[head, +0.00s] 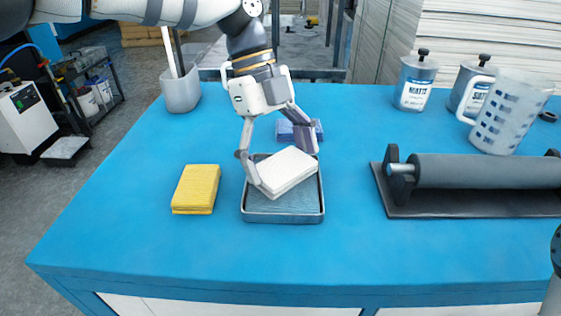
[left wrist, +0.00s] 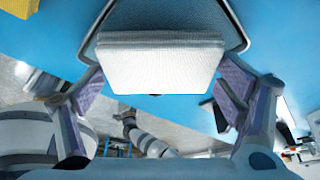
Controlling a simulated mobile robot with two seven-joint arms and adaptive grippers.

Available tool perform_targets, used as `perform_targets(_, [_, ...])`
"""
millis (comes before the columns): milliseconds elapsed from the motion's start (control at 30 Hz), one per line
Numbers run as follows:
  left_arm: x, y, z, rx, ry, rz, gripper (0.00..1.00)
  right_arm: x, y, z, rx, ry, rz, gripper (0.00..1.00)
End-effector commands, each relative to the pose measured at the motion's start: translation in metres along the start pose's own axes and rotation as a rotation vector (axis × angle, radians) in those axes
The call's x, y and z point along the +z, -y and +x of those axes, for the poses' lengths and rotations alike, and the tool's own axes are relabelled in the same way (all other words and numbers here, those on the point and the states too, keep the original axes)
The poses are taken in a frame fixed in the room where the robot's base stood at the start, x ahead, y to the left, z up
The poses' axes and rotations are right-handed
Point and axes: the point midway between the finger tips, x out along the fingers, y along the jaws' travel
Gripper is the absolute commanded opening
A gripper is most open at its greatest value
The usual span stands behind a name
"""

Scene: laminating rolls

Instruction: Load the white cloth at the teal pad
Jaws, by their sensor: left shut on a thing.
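The white cloth (head: 287,172) is a folded block held between the fingers of my left gripper (head: 279,160). It sits tilted and turned over the metal tray (head: 284,218). The teal pad (head: 278,203), grey-blue in look, lies inside the tray and is partly hidden by the cloth. I cannot tell whether the cloth touches the pad. In the left wrist view, the white cloth (left wrist: 157,68) is between the two fingers, with the tray rim (left wrist: 236,22) beyond it. My right gripper is out of view.
A yellow cloth (head: 196,189) lies left of the tray. A blue block (head: 300,132) is behind the gripper. A dark roller on a base (head: 480,172), a pitcher (head: 505,112) and cans (head: 415,80) stand at right. A grey holder (head: 181,92) stands at back left. The front table is clear.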

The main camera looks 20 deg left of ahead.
Motion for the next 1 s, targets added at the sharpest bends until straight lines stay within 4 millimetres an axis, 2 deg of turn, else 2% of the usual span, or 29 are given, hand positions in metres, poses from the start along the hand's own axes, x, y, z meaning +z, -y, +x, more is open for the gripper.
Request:
perform_targets(33, [-0.004,0.0,-0.009,-0.007,0.005,0.003,0.65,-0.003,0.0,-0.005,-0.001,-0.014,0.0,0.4])
perform_targets(433, [-0.02,0.0,-0.046,-0.007,0.003,0.001,0.65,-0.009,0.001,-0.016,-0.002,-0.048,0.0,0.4])
perform_targets(1000, [-0.021,0.0,-0.049,-0.003,0.001,0.001,0.65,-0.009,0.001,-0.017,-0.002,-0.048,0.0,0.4])
